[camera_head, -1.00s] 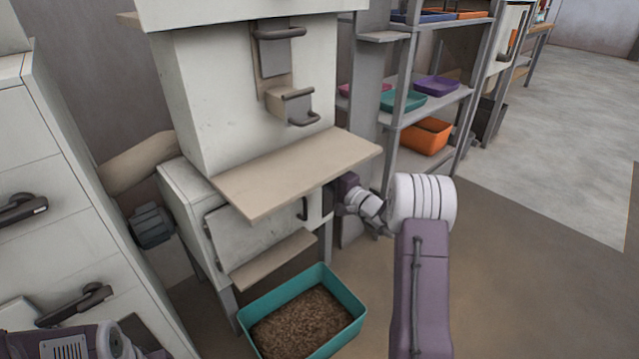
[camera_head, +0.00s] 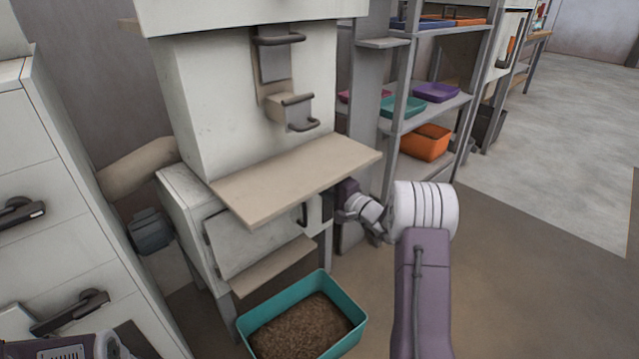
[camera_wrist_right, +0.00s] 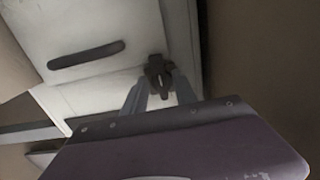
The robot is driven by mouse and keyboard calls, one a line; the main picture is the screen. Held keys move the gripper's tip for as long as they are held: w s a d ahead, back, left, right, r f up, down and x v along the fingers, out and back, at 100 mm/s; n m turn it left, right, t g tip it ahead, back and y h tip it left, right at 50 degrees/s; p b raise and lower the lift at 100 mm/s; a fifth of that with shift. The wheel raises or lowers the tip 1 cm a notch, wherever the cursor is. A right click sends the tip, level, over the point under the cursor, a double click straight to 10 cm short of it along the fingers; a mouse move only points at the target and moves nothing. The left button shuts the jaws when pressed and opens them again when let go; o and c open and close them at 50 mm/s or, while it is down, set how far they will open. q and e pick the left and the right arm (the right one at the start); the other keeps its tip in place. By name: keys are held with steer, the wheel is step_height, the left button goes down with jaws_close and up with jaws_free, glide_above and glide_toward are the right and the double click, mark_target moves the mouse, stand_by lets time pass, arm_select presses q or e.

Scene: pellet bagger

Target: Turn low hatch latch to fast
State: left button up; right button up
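The low hatch (camera_head: 250,235) is a pale panel with a dark handle (camera_head: 303,214), under the beige shelf of the white machine. In the right wrist view the hatch (camera_wrist_right: 80,25) shows with its dark bar handle (camera_wrist_right: 87,54). A small dark latch (camera_wrist_right: 158,72) sits by the panel's edge. My right gripper (camera_wrist_right: 160,88) has its two grey fingers apart, one on each side of the latch. I cannot tell whether they touch it. In the head view the shelf and my right wrist hide the latch and fingertips. My left gripper is out of view.
A teal bin (camera_head: 350,310) of brown pellets stands below the hatch. The beige shelf (camera_head: 295,180) juts out above it. A drawer cabinet (camera_head: 70,250) is at the left. A rack (camera_head: 440,105) with coloured trays stands behind my right arm. The floor at right is clear.

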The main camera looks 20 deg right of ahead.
steer(key=p+v, duration=0.3)
steer(key=v, duration=0.6)
steer(key=shift+p, duration=0.4)
